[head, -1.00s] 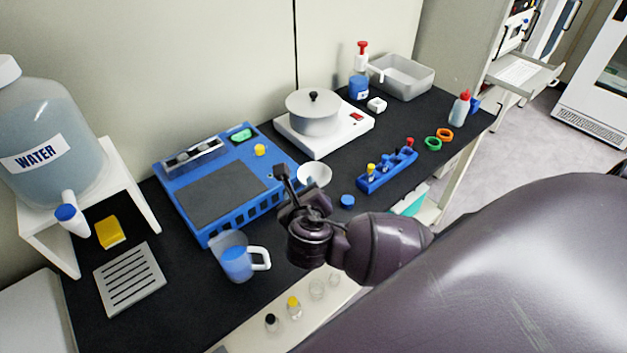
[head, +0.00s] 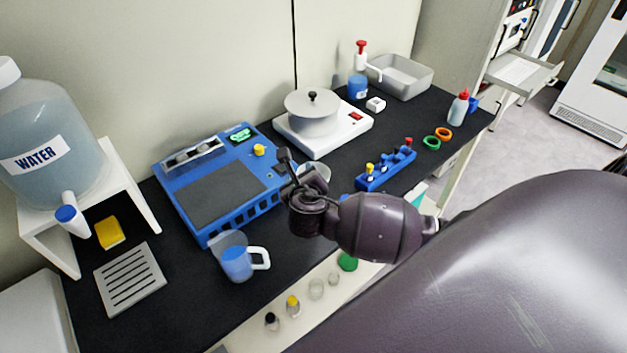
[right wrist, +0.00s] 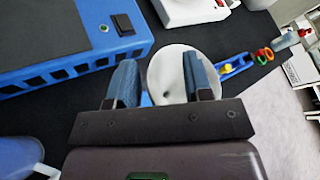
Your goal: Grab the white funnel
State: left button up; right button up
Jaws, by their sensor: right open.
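The white funnel (head: 320,171) lies on the black bench top, right of the blue device, and is partly hidden behind my right gripper (head: 290,166) in the head view. In the right wrist view the funnel's round white mouth (right wrist: 172,72) shows ahead, between and behind the blue fingers of the open gripper (right wrist: 164,82). The right finger overlaps part of the funnel, and the left finger is just beyond its left rim. I cannot tell whether any finger touches it. My left gripper is not in view.
The blue device (head: 215,190) stands close left of the gripper. A white hotplate with a pot (head: 314,115) is behind, and a blue rack (head: 385,170) is to the right. A blue-filled jug (head: 238,262) stands in front. The bench's front edge runs below my arm.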

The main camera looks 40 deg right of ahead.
grip_shut()
jog(key=shift+r, duration=0.15)
